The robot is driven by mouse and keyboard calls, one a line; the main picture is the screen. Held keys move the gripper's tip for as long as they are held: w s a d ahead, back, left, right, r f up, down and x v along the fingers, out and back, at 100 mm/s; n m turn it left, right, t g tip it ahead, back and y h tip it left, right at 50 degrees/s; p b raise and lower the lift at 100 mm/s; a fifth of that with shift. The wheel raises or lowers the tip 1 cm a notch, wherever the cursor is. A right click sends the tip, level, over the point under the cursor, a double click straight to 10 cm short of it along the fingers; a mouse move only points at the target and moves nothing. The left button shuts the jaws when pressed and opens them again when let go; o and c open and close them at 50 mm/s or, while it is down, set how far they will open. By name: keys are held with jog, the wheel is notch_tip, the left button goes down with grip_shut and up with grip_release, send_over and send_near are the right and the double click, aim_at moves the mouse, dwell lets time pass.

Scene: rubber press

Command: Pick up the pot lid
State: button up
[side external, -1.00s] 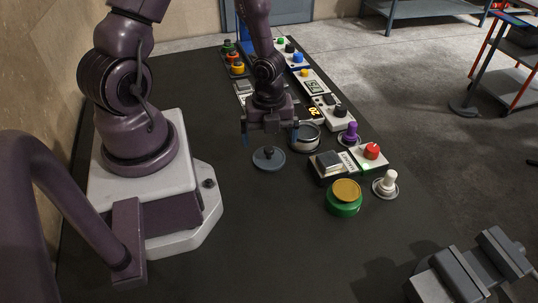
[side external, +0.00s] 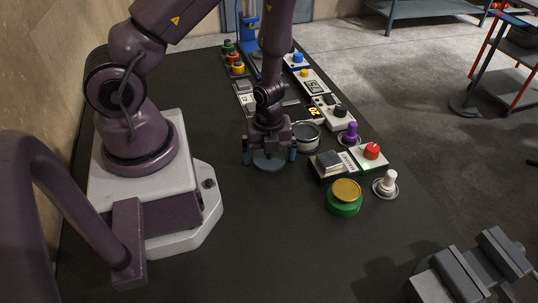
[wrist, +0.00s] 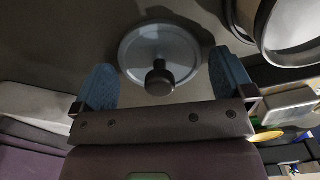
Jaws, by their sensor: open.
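The pot lid (side external: 268,163) is a round grey-blue disc with a dark knob, lying flat on the dark table. In the wrist view the lid (wrist: 140,47) shows with its knob (wrist: 160,78) lying between my two blue fingertips. My gripper (side external: 269,157) points down over the lid, its fingers open on either side of it. In the wrist view my gripper (wrist: 163,88) is open, with gaps between each finger and the knob. The knob is hidden behind my gripper in the side view.
The open pot (side external: 307,136) stands close to the right of the lid; its rim (wrist: 262,40) shows in the wrist view. A white button box (side external: 368,156), a green-yellow button (side external: 344,198) and a purple knob (side external: 348,134) stand further right. The table's front is bare.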

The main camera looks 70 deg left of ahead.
jog(key=c, duration=0.7)
jog(key=shift+s+d+r, duration=0.1)
jog(key=shift+s+r, duration=0.05)
jog(key=shift+r, duration=0.05)
